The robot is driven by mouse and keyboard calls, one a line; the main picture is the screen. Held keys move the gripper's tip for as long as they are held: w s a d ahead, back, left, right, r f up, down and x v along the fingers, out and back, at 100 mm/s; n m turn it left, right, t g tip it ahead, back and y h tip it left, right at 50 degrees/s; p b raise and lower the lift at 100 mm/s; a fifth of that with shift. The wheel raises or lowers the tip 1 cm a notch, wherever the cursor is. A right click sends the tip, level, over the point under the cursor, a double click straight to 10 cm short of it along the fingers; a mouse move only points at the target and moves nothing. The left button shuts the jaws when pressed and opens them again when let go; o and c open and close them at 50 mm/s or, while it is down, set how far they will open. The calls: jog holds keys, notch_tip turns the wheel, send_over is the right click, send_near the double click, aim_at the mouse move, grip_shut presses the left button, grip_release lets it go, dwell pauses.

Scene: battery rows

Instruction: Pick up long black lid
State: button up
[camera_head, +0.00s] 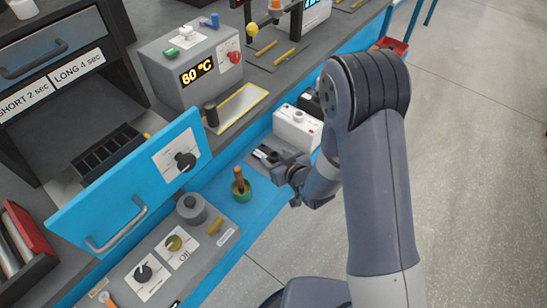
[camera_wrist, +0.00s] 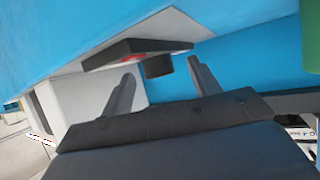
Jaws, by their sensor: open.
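A long black lid (camera_wrist: 122,52), flat with a round dark knob and a red mark, shows in the wrist view against a light grey plate. My gripper (camera_wrist: 163,78) is open in the wrist view. In the head view my gripper (camera_head: 274,160) is low over a grey mat at the blue shelf. The dark shapes at its fingertips overlap, so I cannot clearly separate the lid from the fingers there.
A white box (camera_head: 296,127) with a knob stands just behind my gripper. A green pot with a brown handle (camera_head: 241,187) is to its left. The blue oven door (camera_head: 110,205) hangs open at the left. A grey heater (camera_head: 190,62) stands on the counter. The floor at right is clear.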

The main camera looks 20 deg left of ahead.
jog(key=shift+w+a+f, duration=0.2)
jog(key=shift+w, duration=0.05)
jog(key=c, duration=1.1)
